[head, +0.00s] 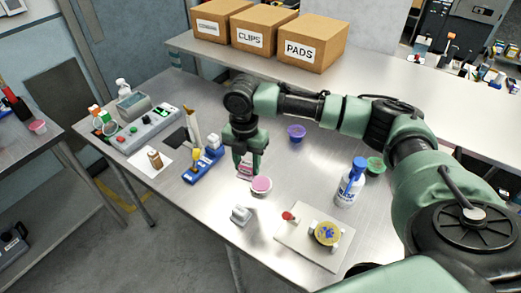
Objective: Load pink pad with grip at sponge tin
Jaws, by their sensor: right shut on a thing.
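My right gripper (248,172) points down over the metal table, shut on a small pinkish piece (243,169) that looks like the pink pad with grip; my fingers hide most of it. Just below and right of the fingertips in the picture is a small round pale tin with a pink top (261,185), which looks like the sponge tin. The held piece is close to the tin's far left side; I cannot tell whether they touch. My left gripper is not in view.
A blue rack (203,166) with upright pieces stands left of the gripper. A pale board (294,236) with a yellow round piece and a grey-white block (241,215) are nearer.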

